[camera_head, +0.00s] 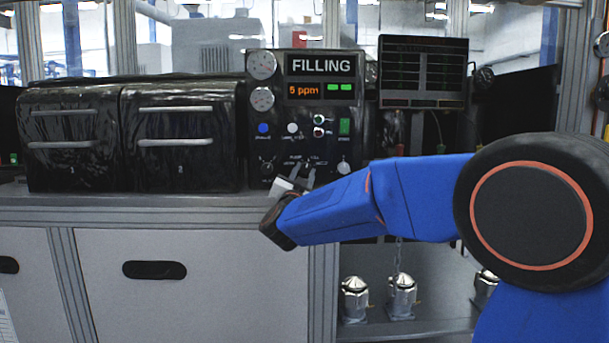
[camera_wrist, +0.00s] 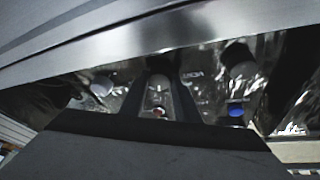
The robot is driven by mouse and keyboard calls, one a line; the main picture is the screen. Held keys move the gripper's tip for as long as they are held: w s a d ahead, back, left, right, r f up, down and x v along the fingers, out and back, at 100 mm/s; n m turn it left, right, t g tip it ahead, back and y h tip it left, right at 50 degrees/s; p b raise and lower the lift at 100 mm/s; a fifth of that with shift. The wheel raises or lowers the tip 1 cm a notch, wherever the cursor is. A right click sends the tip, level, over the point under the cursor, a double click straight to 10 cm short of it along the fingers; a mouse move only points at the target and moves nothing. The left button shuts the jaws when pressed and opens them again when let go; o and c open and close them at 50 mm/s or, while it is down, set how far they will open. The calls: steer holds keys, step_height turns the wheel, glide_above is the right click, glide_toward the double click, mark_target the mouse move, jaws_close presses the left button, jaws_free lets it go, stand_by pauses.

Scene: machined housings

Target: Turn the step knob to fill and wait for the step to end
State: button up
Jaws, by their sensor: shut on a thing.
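The black control panel (camera_head: 273,120) stands on the bench. Its display (camera_head: 321,64) reads FILLING, and a smaller readout (camera_head: 305,91) shows 5 ppm in orange beside two green bars. My gripper (camera_head: 303,175) is at the panel's lower middle, shut on the step knob (camera_head: 307,163). In the wrist view the two dark fingers (camera_wrist: 160,97) stand on either side of the knob (camera_wrist: 158,84). The fingers partly hide the knob and its labels, and its pointer is too small to read.
Other controls sit close by: a knob on the left (camera_head: 267,166), a white knob on the right (camera_head: 343,167) and a blue button (camera_head: 263,128). Two dark chambers (camera_head: 180,124) stand to the left. Silver cylinders (camera_head: 354,298) are on the shelf below my arm.

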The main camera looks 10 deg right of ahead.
steer(key=shift+m+g+h, duration=0.3)
steer(key=shift+m, duration=0.6)
steer(key=o, duration=1)
steer(key=shift+o, duration=0.2)
steer(key=v, duration=1.7)
steer(key=shift+s, duration=0.2)
steer(key=shift+a, duration=0.1)
